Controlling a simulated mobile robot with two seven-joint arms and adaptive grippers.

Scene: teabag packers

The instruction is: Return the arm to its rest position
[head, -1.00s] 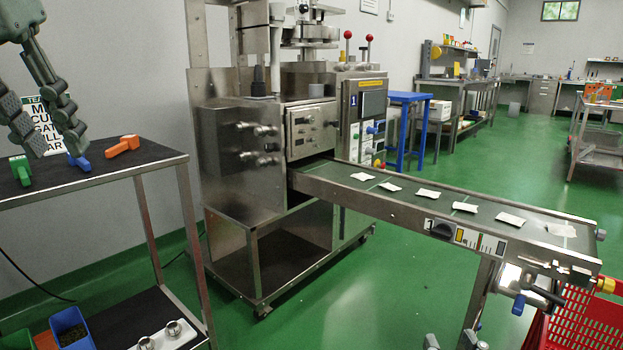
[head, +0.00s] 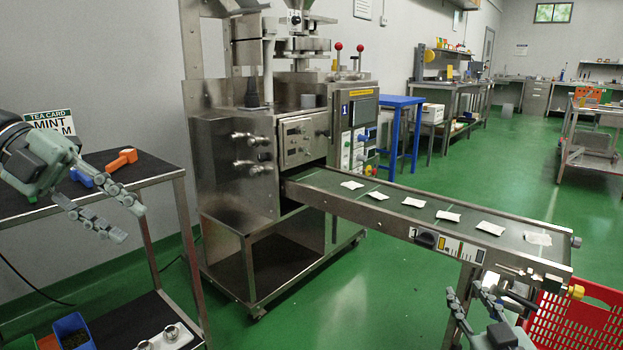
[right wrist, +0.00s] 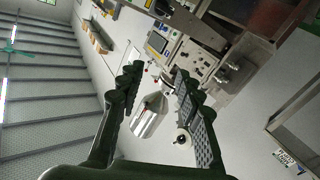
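My left gripper (head: 132,221) is at the left of the head view, in front of the black-topped cart, its two fingers apart and nothing between them. My right gripper (head: 466,312) is at the bottom right, below the front end of the conveyor. In the right wrist view its fingers (right wrist: 154,85) are spread apart with nothing between them. They point toward the packing machine's upper parts, and the picture is turned on its side.
The steel packing machine (head: 232,165) stands in the middle. Its conveyor (head: 390,222) carries several white teabags (head: 413,202). The cart (head: 110,190) holds an orange tool (head: 122,159), a blue one (head: 82,177) and a tea card (head: 50,123). A red basket (head: 575,320) stands at the lower right.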

